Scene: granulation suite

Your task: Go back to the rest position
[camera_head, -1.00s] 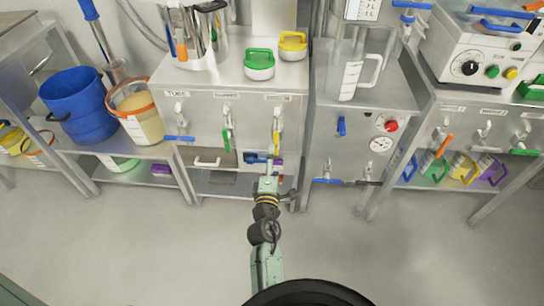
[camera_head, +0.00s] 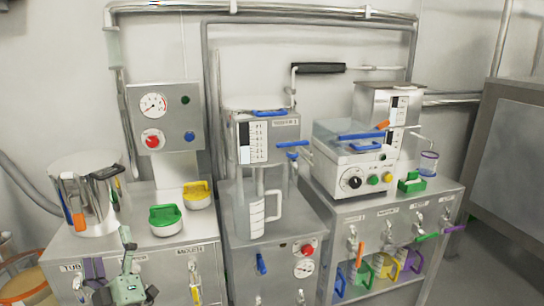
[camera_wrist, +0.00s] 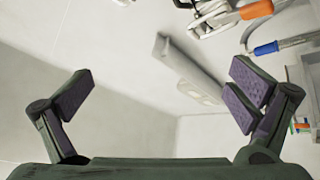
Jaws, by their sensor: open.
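My gripper (camera_head: 111,258) shows at the lower left of the head view, raised in front of the left steel cabinet (camera_head: 210,250). In the wrist view my gripper (camera_wrist: 165,88) has its two purple-padded fingers spread wide apart. Nothing is between them. Behind them are a pale surface and a long light-coloured fixture (camera_wrist: 190,72). No marker for a rest position shows in either view.
A steel pot (camera_head: 88,195), a green-lidded dish (camera_head: 165,218) and a yellow-lidded dish (camera_head: 198,195) stand on the left cabinet near my gripper. A clear jug (camera_head: 257,215) and a white machine (camera_head: 350,165) stand further right. Pipes run along the wall.

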